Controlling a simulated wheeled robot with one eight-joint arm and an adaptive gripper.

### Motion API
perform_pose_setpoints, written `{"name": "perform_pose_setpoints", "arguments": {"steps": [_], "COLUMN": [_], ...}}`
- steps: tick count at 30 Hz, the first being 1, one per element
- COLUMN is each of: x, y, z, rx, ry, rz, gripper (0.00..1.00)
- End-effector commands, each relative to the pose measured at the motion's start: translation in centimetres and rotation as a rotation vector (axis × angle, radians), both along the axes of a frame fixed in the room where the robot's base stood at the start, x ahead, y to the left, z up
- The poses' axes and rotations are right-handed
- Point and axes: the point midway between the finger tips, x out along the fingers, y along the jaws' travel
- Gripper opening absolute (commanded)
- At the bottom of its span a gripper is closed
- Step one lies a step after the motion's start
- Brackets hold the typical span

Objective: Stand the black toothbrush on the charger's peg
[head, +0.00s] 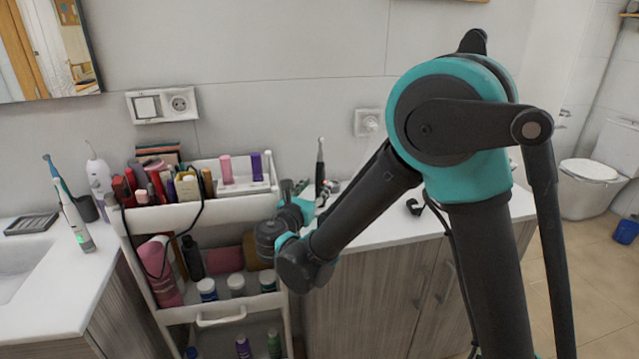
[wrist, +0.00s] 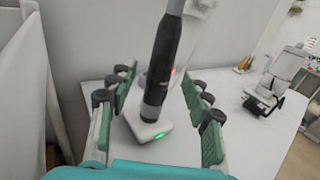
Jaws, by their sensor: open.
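The black toothbrush (wrist: 162,62) stands upright, its lower end meeting the top of a white charger (wrist: 148,132) with a green light at its front. The peg itself is hidden. My gripper (wrist: 160,90) is open, with its green-padded fingers on either side of the brush and gaps visible between pads and handle. In the head view the dark brush (head: 320,168) rises just behind and right of my gripper (head: 301,197). The charger there is hidden behind my arm.
A cosmetics cart (head: 213,209) full of bottles stands left of my gripper. A white toothbrush (head: 72,217) stands on the left counter. The right counter (head: 375,235) is mostly clear, with a dark object (head: 414,207) on it. A wall socket (head: 369,122) is behind.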

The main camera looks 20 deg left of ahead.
Motion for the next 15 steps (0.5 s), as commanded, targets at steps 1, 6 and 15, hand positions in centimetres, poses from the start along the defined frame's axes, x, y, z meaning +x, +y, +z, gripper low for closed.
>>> {"name": "perform_pose_setpoints", "arguments": {"steps": [1, 6, 15], "x": [-0.9, -2.7, -3.3], "y": [0.1, 0.2, 0.2], "z": [0.0, 0.0, 0.0], "rx": [0.0, 0.0, 0.0], "ry": [0.0, 0.0, 0.0], "rz": [0.004, 0.001, 0.0], "gripper": [0.49, 0.49, 0.49]}}
